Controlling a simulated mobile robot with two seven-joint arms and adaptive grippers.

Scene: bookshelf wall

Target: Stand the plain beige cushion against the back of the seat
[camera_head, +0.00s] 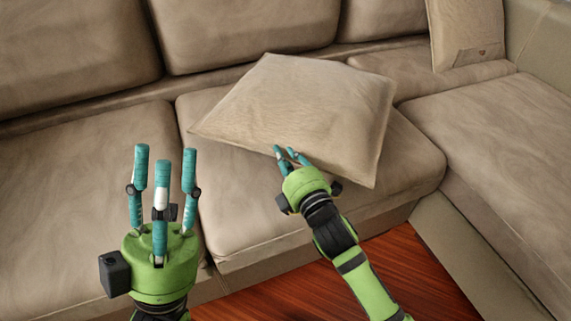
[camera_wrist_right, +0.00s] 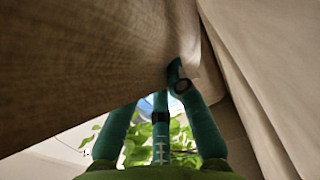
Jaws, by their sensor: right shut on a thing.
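The plain beige cushion (camera_head: 312,105) is tilted over the middle seat (camera_head: 250,215) of the sofa, its near edge toward me. Its far corner is close to the seat back (camera_head: 245,30). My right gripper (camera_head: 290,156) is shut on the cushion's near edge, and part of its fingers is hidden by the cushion. In the right wrist view the cushion (camera_wrist_right: 90,60) fills the upper left, against the teal fingers (camera_wrist_right: 165,105). My left gripper (camera_head: 164,165) is open and empty, fingers pointing up, in front of the left seat, apart from the cushion.
Another beige cushion (camera_head: 466,35) with a dark patch stands in the sofa's back right corner. The right section (camera_head: 500,130) of the sofa extends toward me. The left seat (camera_head: 80,200) is clear. A reddish wooden floor (camera_head: 400,275) lies in front.

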